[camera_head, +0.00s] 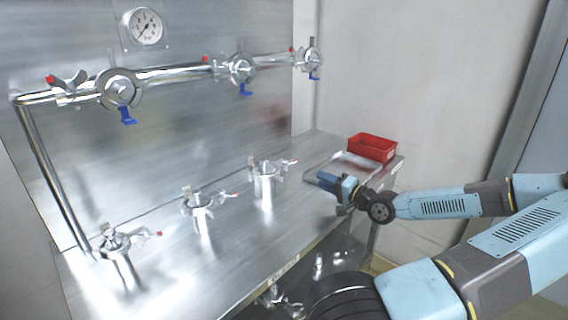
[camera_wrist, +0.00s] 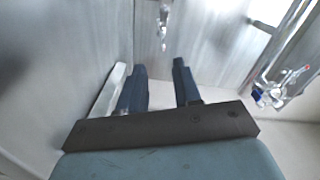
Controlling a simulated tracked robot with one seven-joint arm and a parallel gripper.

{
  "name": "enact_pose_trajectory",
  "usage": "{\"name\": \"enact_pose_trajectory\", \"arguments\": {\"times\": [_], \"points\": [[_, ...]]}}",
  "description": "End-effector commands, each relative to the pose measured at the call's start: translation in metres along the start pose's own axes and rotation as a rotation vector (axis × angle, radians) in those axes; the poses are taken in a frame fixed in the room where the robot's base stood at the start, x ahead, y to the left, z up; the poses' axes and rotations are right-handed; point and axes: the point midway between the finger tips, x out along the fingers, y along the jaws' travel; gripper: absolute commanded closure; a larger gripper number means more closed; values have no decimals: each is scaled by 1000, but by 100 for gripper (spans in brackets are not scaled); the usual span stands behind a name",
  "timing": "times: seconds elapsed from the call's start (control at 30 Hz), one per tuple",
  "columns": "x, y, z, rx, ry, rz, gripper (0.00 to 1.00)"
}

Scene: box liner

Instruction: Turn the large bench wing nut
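Three upright pipe stubs with clamps and red-tipped wing nuts stand in a row on the steel bench (camera_head: 190,270): a near-left clamp (camera_head: 117,243), a middle clamp (camera_head: 200,203) and a far-right clamp (camera_head: 265,170). The near-left one looks biggest, but it is also nearest, so I cannot tell which is the large one. My gripper (camera_head: 325,181) is over the bench's right part, apart from the far-right clamp. In the wrist view my gripper (camera_wrist: 160,82) is open and empty, with a small metal fitting (camera_wrist: 163,20) far ahead between its fingers.
A wall pipe (camera_head: 172,73) carries several clamps with blue handles, below a gauge (camera_head: 144,27). A red bin (camera_head: 372,147) and a shallow tray (camera_head: 343,168) sit at the bench's far right end. More fittings (camera_head: 275,299) show below the bench.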

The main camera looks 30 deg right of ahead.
Motion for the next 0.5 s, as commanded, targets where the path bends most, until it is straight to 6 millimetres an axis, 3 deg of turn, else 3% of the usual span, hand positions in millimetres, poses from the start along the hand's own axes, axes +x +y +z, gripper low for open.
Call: {"name": "enact_pose_trajectory", "arguments": {"times": [0.17, 0.5], "points": [[9, -1, 2, 1, -5, -6, 67], [52, -3, 7, 0, -17, -8, 67]]}}
